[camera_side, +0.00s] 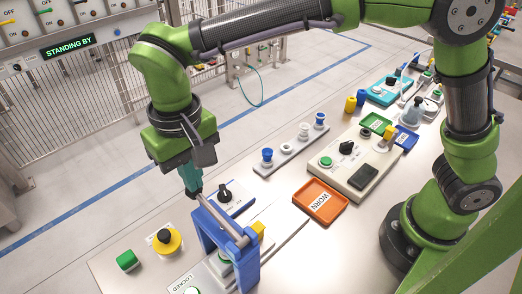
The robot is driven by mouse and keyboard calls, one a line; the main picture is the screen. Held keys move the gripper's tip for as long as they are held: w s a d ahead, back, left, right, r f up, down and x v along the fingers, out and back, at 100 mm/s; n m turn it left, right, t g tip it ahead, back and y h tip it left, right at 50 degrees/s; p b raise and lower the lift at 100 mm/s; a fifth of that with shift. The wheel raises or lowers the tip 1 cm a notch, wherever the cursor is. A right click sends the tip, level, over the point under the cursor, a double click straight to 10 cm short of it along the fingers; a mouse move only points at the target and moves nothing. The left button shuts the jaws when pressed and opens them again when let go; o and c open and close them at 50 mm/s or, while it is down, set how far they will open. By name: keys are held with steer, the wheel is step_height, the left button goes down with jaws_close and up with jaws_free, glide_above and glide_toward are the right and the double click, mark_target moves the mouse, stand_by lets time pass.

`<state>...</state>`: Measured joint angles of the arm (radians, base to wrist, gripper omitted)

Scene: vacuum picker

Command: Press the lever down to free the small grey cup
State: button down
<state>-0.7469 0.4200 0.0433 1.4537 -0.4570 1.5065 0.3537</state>
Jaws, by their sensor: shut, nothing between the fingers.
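My gripper (194,193) points down, shut and empty. Its tips are at or just above the upper left end of a blue frame (246,266) at the bottom centre. I cannot tell whether they touch it. A grey bar (228,226) runs along the top of this frame and looks like the lever. Under the frame, a green and white round part is mostly hidden by the blue posts. I cannot make out the small grey cup for certain; a rack (292,146) behind holds several small cups, some blue-topped.
An orange tray marked WORN (320,200) and a beige control box (350,170) stand to the right. A yellow-based emergency button (167,241) and a green block (127,261) are at the left. A panel with a black knob (225,193) lies behind the frame.

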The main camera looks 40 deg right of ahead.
steer(key=shift+f, duration=1.65)
steer(key=shift+r, duration=5.05)
